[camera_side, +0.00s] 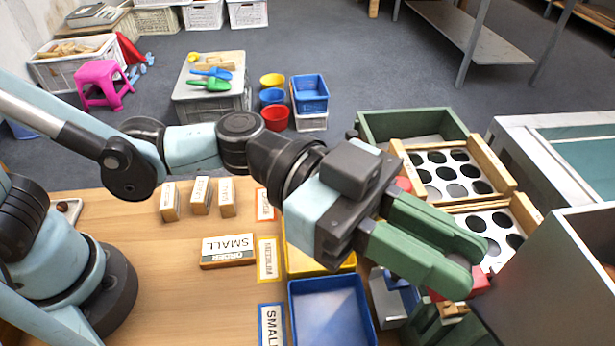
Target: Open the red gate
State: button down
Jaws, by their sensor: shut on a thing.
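My gripper (462,262) has long green fingers that reach right and down from the wrist. The fingertips are shut on a small red part (478,281), which I take to be the red gate. It sits at the right side, below the sieve trays and beside the grey bin wall. Much of it is hidden behind the fingers, so I cannot tell how far it is open. Another red piece (403,184) shows by the upper sieve tray, partly behind the gripper.
Two wooden-framed sieve trays (510,192) with round holes stand behind the fingers. A grey bin (572,275) rises close on the right. A blue tray (331,312) lies below the wrist.

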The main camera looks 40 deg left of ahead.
jog(key=s+a, duration=0.3)
jog(key=shift+s+a, duration=0.2)
jog(key=shift+a, duration=0.05)
jog(key=c, duration=1)
grip_release()
jog(key=shift+c, duration=0.2)
jog(key=a, duration=1.2)
